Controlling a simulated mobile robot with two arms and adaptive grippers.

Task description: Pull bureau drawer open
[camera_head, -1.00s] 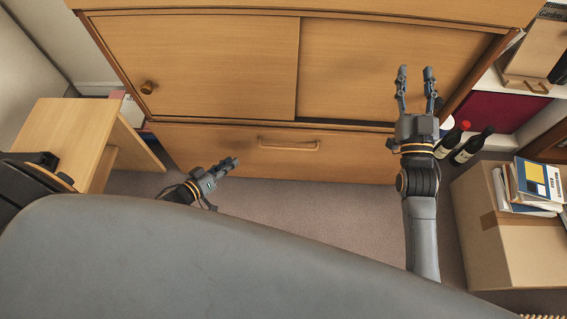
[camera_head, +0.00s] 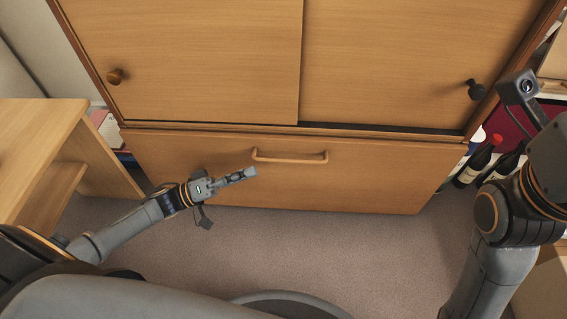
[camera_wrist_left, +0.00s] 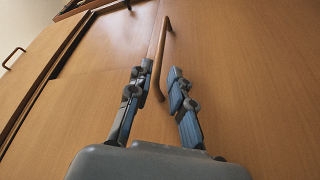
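The bureau's wide bottom drawer (camera_head: 370,185) looks shut, with a wooden bar handle (camera_head: 290,158) at its upper middle. My left gripper (camera_head: 248,173) is just left of and slightly below the handle in the head view, its fingers seen edge-on. In the left wrist view, the two fingers (camera_wrist_left: 161,76) are spread apart. The handle (camera_wrist_left: 163,45) runs away from between the fingertips, with visible room on both sides; I cannot tell if either finger touches it. My right arm is at the right edge of the head view; its fingers are out of frame.
Above the drawer are two sliding doors with a brown knob (camera_head: 116,76) and a dark knob (camera_head: 475,90). A wooden desk (camera_head: 40,150) stands at left. Dark bottles (camera_head: 474,165) stand right of the bureau. Carpet (camera_head: 330,245) in front of the drawer is clear.

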